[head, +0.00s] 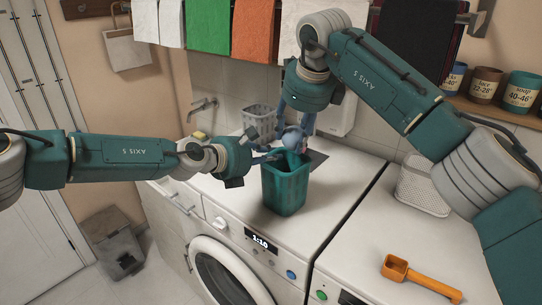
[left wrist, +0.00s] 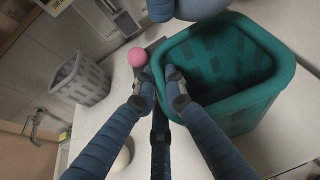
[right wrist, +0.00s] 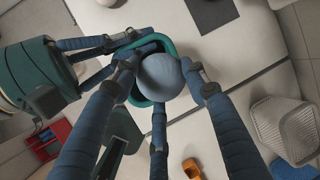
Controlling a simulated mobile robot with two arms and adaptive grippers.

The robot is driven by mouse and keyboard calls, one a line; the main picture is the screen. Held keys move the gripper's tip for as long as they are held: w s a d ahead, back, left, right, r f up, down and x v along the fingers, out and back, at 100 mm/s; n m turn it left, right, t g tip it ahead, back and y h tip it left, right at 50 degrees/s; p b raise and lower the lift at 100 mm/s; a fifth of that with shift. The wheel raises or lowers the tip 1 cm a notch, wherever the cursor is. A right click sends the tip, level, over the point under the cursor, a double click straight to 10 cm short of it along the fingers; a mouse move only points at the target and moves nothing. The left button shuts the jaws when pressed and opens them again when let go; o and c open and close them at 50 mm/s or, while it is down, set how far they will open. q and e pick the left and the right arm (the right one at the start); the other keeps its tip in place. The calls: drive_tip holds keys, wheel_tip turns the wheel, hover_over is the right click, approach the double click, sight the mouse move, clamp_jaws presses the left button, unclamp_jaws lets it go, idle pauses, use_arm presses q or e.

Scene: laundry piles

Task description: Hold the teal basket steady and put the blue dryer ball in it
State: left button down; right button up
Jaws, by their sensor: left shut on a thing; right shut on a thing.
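The teal basket (head: 286,188) stands upright on the white washing machine; its rim and inside show in the left wrist view (left wrist: 265,112). My left gripper (head: 264,158) is shut on the basket's near-left rim, with its fingers on either side of the wall (left wrist: 167,84). My right gripper (head: 295,128) points down over the basket and is shut on the blue dryer ball (head: 292,139). In the right wrist view the ball (right wrist: 160,78) sits between the fingers, over the basket's opening, and hides much of the inside.
A grey perforated basket (head: 260,120) stands behind, near the wall. A pink ball (left wrist: 138,57) lies near a dark mat (head: 316,159). A white basket (head: 424,188) and an orange scoop (head: 398,268) are on the right-hand machine. Towels (head: 255,30) hang above.

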drive_tip(key=shift+f, duration=0.15)
drive_tip(key=o, duration=1.2)
drive_tip(key=v, duration=1.2)
use_arm(q)
drive_tip(key=c, duration=1.7)
unclamp_jaws()
drive_tip(key=shift+c, duration=0.2)
